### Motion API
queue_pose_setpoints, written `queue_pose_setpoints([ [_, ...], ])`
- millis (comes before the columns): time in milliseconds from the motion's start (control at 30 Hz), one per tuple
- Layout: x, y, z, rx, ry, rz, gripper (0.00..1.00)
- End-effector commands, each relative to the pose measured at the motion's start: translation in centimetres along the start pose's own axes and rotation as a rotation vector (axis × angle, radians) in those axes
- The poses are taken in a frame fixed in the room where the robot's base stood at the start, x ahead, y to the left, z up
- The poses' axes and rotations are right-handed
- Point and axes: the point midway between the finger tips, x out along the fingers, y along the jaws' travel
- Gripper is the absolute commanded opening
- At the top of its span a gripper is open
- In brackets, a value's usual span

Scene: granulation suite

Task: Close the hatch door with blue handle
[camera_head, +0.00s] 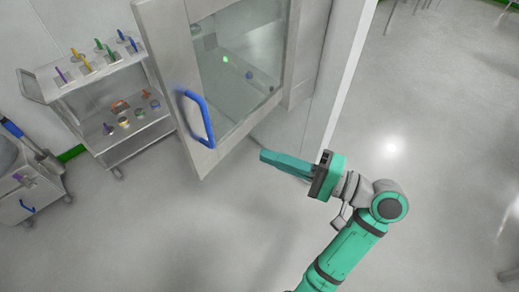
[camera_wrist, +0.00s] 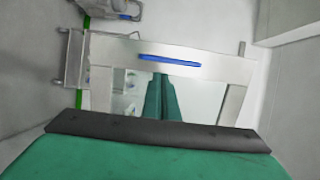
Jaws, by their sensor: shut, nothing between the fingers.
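The hatch door (camera_head: 172,50) is a pale grey frame around a glass pane. It stands swung out at an angle, open, in the upper middle of the head view. Its blue handle (camera_head: 196,118) is a bar on the door's left side piece. The door (camera_wrist: 110,47) also spans the wrist view, with the blue handle (camera_wrist: 168,60) across its top piece. My gripper (camera_head: 264,156) is shut and empty, to the right of the handle and apart from it. Its closed fingers (camera_wrist: 161,78) point toward the door in the wrist view. Whether they touch the glass is unclear.
A two-shelf trolley (camera_head: 92,100) with several small coloured-handled tools stands left of the door. A grey cart (camera_head: 25,195) is at the far left. A pale wall edge (camera_head: 345,75) rises right of the door.

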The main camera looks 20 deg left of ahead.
Motion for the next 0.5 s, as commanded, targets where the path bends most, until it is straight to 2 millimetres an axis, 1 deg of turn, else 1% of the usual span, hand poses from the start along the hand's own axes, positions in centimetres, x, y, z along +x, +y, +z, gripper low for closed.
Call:
queue_pose_setpoints([
  [33, 0.9, 0.1, 0.1, 0.000, -0.004, 0.001, 0.00],
  [500, 9.4, 0.0, 0.1, 0.000, -0.002, 0.000, 0.00],
])
